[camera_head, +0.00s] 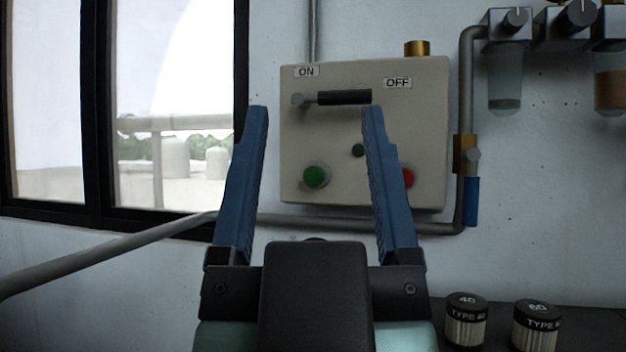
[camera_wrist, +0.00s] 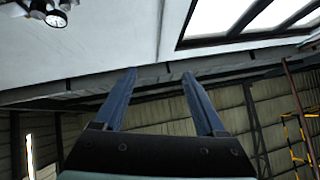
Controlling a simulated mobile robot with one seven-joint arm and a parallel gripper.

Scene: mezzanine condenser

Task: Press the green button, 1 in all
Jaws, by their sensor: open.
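The green button (camera_head: 316,176) is on the lower left of a beige control box (camera_head: 420,125) on the wall, in the head view. A red button (camera_head: 408,177) is on the lower right, partly hidden by my right finger. My gripper (camera_head: 315,115) is open and empty, its two blue fingers pointing up in front of the box. In the picture the green button lies between the fingers; I see no contact with it. My gripper also shows in the wrist view (camera_wrist: 158,76), where no button is visible.
A black-gripped handle (camera_head: 343,97) sits between ON and OFF labels on the box. A grey pipe (camera_head: 465,100) runs down its right side. A railing (camera_head: 110,250) crosses at left below the window. Two capped cylinders (camera_head: 465,320) (camera_head: 536,325) stand at lower right.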

